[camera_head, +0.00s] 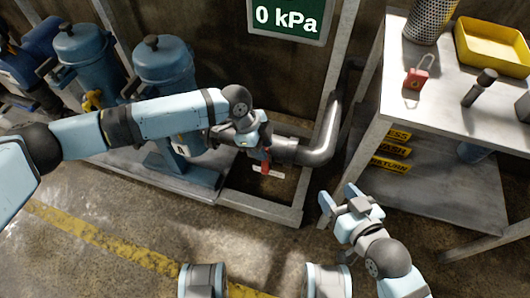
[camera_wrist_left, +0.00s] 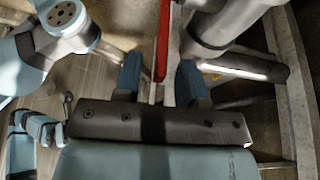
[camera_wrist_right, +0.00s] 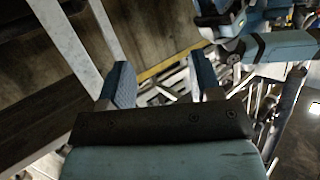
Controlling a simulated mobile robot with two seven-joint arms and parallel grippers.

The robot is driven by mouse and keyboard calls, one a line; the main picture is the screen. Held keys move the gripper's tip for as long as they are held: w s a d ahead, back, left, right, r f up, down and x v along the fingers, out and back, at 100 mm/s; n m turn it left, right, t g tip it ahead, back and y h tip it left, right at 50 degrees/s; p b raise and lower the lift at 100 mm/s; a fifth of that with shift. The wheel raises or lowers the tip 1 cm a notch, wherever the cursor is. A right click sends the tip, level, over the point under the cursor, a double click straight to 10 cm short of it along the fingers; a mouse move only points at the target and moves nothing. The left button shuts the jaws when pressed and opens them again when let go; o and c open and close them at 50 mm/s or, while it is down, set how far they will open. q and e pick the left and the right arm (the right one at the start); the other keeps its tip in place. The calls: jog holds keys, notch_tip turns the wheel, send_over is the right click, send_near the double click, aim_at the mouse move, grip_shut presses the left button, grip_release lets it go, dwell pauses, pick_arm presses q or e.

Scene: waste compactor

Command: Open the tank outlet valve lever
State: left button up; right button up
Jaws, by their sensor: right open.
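The red valve lever (camera_head: 266,166) hangs below the silver outlet pipe (camera_head: 318,150), partly hidden by my left gripper (camera_head: 262,148). In the left wrist view the lever (camera_wrist_left: 163,40) is a narrow red bar running between the two fingers of my left gripper (camera_wrist_left: 158,78). Clear gaps show on both sides of the bar, so the fingers are open and not closed on it. My right gripper (camera_head: 355,197) is open and empty, low in front of the shelf table. It also shows open in the right wrist view (camera_wrist_right: 160,85).
Blue tanks (camera_head: 165,62) stand on the metal skid (camera_head: 250,205) at left. A sign (camera_head: 289,17) reads 0 kPa. The table (camera_head: 440,95) at right holds a red padlock (camera_head: 416,78) and a yellow tray (camera_head: 492,45). Open floor lies in front.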

pick_arm(q)
jog(key=shift+x, duration=1)
pick_arm(e)
jog(key=shift+w+a+r+t+y, duration=0.1)
jog(key=shift+a+r+t+y, duration=0.2)
jog(key=shift+r, duration=0.15)
jog(key=shift+r, duration=0.1)
pick_arm(q)
grip_shut()
